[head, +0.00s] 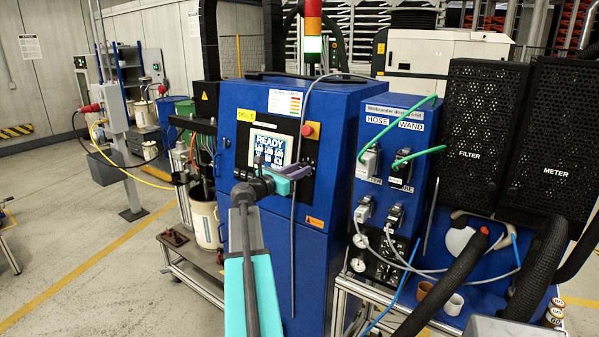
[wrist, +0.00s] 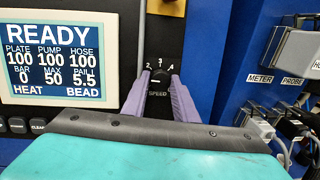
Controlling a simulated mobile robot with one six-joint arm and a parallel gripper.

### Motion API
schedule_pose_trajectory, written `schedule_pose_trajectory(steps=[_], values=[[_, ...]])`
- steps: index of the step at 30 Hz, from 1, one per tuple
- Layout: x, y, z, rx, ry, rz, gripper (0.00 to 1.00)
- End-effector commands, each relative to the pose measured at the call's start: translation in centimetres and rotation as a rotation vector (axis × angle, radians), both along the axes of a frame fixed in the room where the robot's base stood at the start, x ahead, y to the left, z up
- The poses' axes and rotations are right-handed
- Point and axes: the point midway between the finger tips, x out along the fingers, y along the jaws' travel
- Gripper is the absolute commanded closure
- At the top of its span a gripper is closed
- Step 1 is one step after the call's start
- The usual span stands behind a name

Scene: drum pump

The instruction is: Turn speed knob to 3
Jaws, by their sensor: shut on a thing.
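The speed knob (wrist: 158,102) is black, with the word SPEED on it, in the wrist view. Marks 2, 3 and 4 are printed in an arc above it. The knob's upper end points up, near the middle mark, 3; the exact setting is hard to read. My gripper (wrist: 160,88) has its two purple fingers closed on the left and right sides of the knob. In the head view my gripper (head: 298,170) is at the blue cabinet's front, just right of the screen, and hides the knob.
The lit screen (wrist: 60,55) reads READY and is left of the knob. Black buttons (wrist: 28,126) sit below it. A red button (head: 307,130) is above right. Right of the cabinet (head: 345,130), a panel (head: 385,108) carries connectors and cables. A grey cable (head: 293,240) hangs down the cabinet front.

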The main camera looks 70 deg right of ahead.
Motion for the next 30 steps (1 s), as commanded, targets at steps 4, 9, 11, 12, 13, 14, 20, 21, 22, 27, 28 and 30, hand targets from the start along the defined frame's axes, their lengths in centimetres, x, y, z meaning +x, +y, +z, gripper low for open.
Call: schedule_pose_trajectory(steps=[4,9,11,12,13,14,20,21,22,27,28,30], values=[[0.00,-0.03,-0.25,-0.019,-0.073,-0.017,0.96],[0.06,-0.06,-0.27,-0.051,-0.194,-0.040,0.96],[0.08,-0.07,-0.29,-0.064,-0.242,-0.050,0.96],[0.09,-0.06,-0.28,-0.073,-0.277,-0.057,0.96],[0.11,-0.07,-0.25,-0.080,-0.306,-0.062,0.96],[0.12,-0.08,-0.22,-0.087,-0.332,-0.066,0.96],[0.15,-0.07,-0.13,-0.135,-0.513,-0.102,0.96],[0.14,-0.07,-0.11,-0.144,-0.550,-0.110,0.96],[0.16,-0.08,-0.12,-0.151,-0.577,-0.115,0.96],[0.15,-0.07,-0.03,-0.191,-0.731,-0.145,0.96],[0.15,-0.09,-0.01,-0.199,-0.758,-0.150,0.96],[0.16,-0.09,-0.03,-0.214,-0.821,-0.162,0.96]])
